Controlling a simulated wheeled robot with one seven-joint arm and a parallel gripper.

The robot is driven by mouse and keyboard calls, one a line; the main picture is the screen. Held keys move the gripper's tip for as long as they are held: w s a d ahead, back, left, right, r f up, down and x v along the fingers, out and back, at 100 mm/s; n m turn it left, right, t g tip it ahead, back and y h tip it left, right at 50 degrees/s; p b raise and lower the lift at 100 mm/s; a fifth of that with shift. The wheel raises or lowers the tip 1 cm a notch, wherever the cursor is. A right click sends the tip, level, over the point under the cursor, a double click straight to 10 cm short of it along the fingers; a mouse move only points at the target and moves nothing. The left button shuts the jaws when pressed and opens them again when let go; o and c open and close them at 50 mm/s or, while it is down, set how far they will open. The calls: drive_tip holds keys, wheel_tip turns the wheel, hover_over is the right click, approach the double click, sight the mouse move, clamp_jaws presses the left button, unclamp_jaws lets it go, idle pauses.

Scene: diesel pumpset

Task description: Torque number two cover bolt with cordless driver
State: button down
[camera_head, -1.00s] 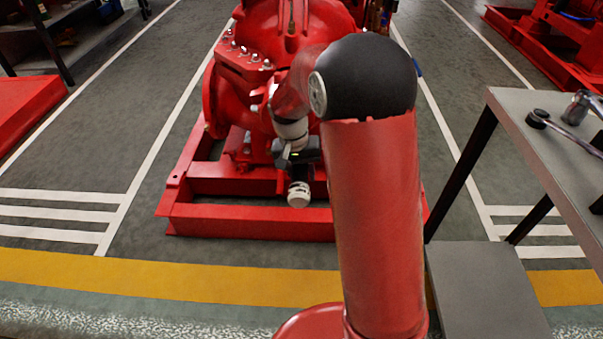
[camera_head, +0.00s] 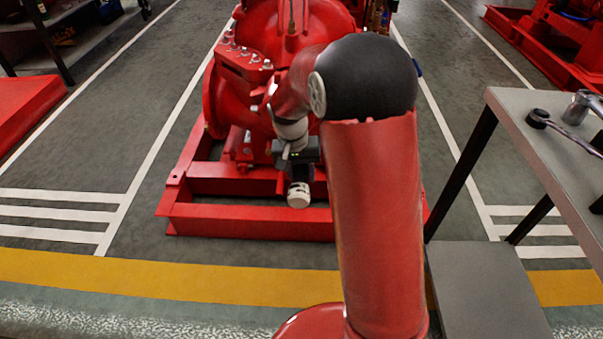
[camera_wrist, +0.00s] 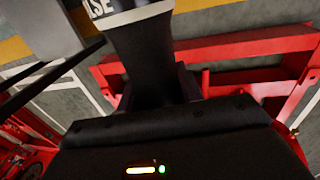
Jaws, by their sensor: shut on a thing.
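My gripper (camera_wrist: 155,92) is shut on a dark upright body, which I take to be the cordless driver (camera_wrist: 147,60). Its far end is pale and carries partly cut-off lettering. The driver's tip is hidden in the wrist view. In the head view, the dark hand area (camera_head: 297,151) hangs low in front of the red pump (camera_head: 290,60), below its cover flange. Several silvery cover bolts (camera_head: 243,52) stand along the flange at the pump's upper left. I cannot tell which is number two. No contact between driver and bolt shows.
The pump stands on a red base frame (camera_head: 250,222). A grey table (camera_head: 540,150) with metal tools (camera_head: 565,128) is at the right. My upper arm blocks the view right of the pump. Open floor lies to the left.

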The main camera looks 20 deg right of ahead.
drive_tip(key=shift+w+r, duration=0.15)
drive_tip(key=shift+w, duration=0.2)
idle(0.8)
drive_tip(key=shift+s+a+b, duration=0.2)
drive_tip(key=shift+s+a, duration=0.05)
drive_tip(key=shift+s, duration=0.6)
drive_tip(key=shift+s+a+b, duration=0.15)
drive_tip(key=shift+s+a, duration=0.05)
drive_tip(key=shift+s, duration=0.6)
drive_tip(key=shift+s+a+b, duration=0.2)
drive_tip(key=shift+s+a, duration=0.05)
drive_tip(key=shift+s, duration=0.6)
drive_tip(key=shift+f, duration=0.2)
